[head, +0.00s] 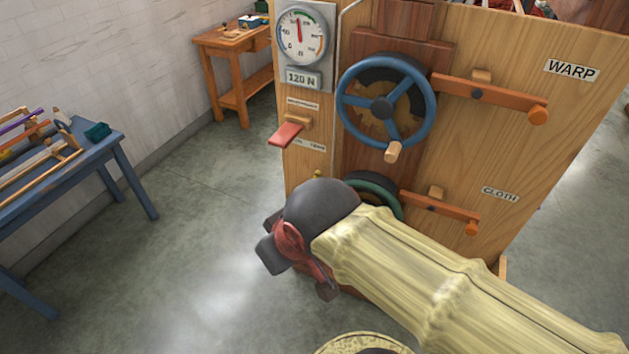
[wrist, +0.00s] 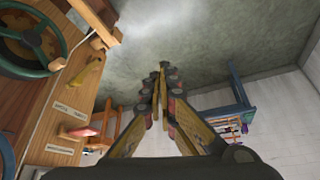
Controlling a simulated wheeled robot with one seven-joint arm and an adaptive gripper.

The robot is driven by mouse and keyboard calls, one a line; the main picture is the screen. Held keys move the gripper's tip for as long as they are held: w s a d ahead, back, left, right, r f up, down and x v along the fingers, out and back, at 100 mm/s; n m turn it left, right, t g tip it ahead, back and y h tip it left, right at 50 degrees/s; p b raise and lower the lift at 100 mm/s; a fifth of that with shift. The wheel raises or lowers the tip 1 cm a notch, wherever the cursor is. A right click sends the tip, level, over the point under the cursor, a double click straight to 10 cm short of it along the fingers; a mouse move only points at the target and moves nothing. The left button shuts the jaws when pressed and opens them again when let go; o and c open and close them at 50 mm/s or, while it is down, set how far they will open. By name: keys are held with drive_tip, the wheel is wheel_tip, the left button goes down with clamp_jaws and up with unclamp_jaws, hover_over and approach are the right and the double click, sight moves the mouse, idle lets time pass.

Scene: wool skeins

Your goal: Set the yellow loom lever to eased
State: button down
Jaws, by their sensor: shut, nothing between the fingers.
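The yellow lever (wrist: 84,82) shows in the wrist view as a short handle standing out from the wooden loom panel. A small two-word label is beside it, too blurred to read surely, so I cannot tell its setting. In the head view only a small yellow bit of it (head: 318,174) shows near the panel's left edge; my gripper and arm hide the rest. My gripper (wrist: 163,75) is shut and empty, its fingertips together over open floor, to the right of the lever in the wrist view and apart from it.
A red lever (head: 286,134) sticks out higher on the panel, under a gauge (head: 302,35). A blue handwheel (head: 387,105), a green wheel (head: 372,193) and two orange pawl arms (head: 490,97) project from the panel. A blue bench (head: 110,140) stands left; the floor between is clear.

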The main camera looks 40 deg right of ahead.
drive_tip(key=w+d+f+m, duration=0.3)
drive_tip(key=w+d+m, duration=0.3)
drive_tip(key=w+d, duration=0.6)
drive_tip(key=w+d+f+m+h, duration=0.1)
drive_tip(key=w+d+f+m, duration=0.1)
drive_tip(key=d, duration=0.7)
drive_tip(key=w+d+f+m+t+h+p, duration=0.1)
drive_tip(key=d+f+m, duration=0.4)
drive_tip(key=d, duration=0.5)
drive_tip(key=shift+w+d+f+m+h, duration=0.3)
drive_tip(key=shift+w+f, duration=0.25)
drive_tip(key=shift+f, duration=0.1)
drive_tip(key=shift+f, duration=0.1)
drive_tip(key=b+x, duration=0.3)
drive_tip(key=x, duration=0.6)
drive_tip(key=shift+w+f, duration=0.3)
